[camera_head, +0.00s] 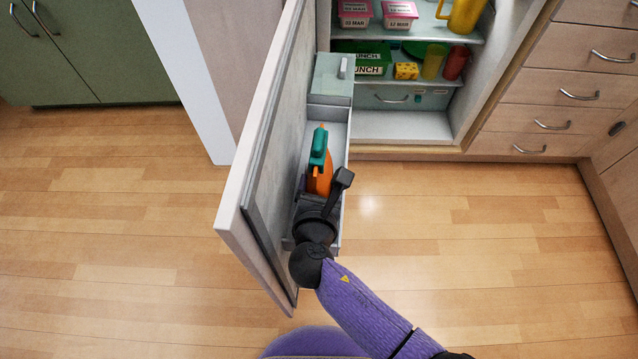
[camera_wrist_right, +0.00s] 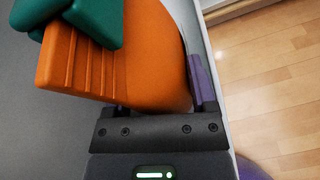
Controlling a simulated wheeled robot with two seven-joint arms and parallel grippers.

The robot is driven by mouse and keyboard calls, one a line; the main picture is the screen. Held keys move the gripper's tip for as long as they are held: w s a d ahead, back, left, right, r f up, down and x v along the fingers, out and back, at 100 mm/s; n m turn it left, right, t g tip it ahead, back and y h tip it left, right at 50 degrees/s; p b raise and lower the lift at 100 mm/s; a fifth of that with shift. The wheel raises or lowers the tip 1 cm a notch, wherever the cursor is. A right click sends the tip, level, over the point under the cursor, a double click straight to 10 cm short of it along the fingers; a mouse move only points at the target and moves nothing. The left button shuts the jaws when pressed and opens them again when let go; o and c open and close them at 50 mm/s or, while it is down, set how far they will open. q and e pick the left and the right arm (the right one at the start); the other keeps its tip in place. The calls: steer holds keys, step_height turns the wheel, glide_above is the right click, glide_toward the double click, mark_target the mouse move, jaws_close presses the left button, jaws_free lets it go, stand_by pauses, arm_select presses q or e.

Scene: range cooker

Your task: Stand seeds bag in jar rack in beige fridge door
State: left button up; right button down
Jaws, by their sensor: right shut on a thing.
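The seeds bag is orange with a green top (camera_head: 319,170). It is inside the long pale jar rack (camera_head: 338,132) on the open beige fridge door (camera_head: 262,165), between the door panel and the rack's outer wall. My right gripper (camera_head: 322,194) reaches down into the near part of the rack and is shut on the bag. In the right wrist view the orange bag (camera_wrist_right: 115,62) fills the space ahead of the gripper, with a purple finger pad at its right side. Its bottom is hidden, so I cannot tell if it touches the rack floor. My left gripper is not in view.
A lidded grey-green compartment (camera_head: 330,78) sits at the rack's far end. Fridge shelves (camera_head: 430,78) behind hold tubs, a yellow jug, lunch boxes and cups. Drawers (camera_head: 555,95) stand at right. The wood floor (camera_head: 470,240) is clear.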

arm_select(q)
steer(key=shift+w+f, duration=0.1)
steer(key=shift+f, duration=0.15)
arm_select(e)
steer(key=shift+f, duration=0.35)
steer(key=shift+c, duration=0.7)
jaws_free()
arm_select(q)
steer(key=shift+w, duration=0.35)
arm_select(e)
steer(key=shift+o, duration=0.7)
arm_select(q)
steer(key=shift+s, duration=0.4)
